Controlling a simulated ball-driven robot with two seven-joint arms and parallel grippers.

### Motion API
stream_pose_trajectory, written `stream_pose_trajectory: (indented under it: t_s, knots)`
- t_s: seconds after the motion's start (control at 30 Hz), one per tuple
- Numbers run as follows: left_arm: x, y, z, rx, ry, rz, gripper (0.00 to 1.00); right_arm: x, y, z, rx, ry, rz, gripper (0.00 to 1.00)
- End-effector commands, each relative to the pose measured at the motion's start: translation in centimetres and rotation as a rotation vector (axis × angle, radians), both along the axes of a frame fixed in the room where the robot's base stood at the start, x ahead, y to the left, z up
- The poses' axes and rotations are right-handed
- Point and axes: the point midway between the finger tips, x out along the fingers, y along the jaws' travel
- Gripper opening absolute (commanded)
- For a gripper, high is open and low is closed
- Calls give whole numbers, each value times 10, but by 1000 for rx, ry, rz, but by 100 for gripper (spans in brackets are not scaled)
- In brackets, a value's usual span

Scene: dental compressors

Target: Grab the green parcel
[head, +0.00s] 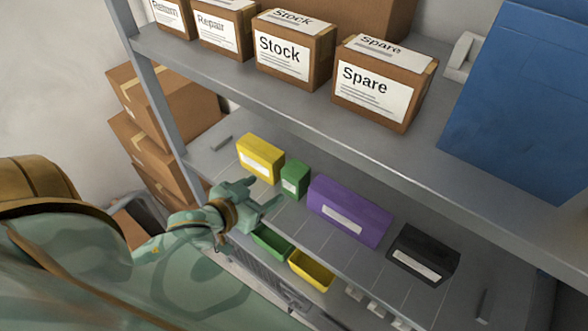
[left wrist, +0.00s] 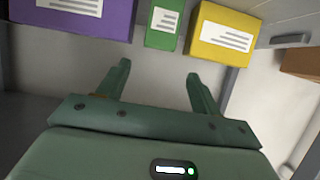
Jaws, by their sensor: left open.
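The green parcel (head: 295,178) is a small box with a white label. It stands on the lower shelf between a yellow parcel (head: 261,158) and a purple parcel (head: 348,209). My left gripper (head: 267,197) is open and empty, just in front of the green parcel and apart from it. In the left wrist view the green parcel (left wrist: 163,24) lies beyond the two open fingers (left wrist: 157,75), roughly centred between them. The purple parcel (left wrist: 75,17) is on its left and the yellow parcel (left wrist: 224,34) on its right there. My right gripper is not in view.
A black parcel (head: 424,256) stands farther right on the lower shelf (head: 300,236). Green (head: 272,243) and yellow (head: 311,271) bins sit below its front edge. The upper shelf (head: 233,69) overhangs, with labelled cartons such as Spare (head: 378,88) and a blue box (head: 525,100).

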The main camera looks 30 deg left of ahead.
Motion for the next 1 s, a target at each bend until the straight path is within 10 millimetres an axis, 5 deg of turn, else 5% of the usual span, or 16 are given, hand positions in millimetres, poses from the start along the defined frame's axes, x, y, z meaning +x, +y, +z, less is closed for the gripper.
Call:
stream_pose_trajectory:
  t_s: [0.1,0.4,1.0]
  knots:
    - [14,-4,11,-18,-27,-1,65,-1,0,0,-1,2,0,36]
    - [80,-9,-18,-16,-27,-1,65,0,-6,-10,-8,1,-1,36]
    - [146,-11,-55,-16,-24,-2,65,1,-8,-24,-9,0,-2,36]
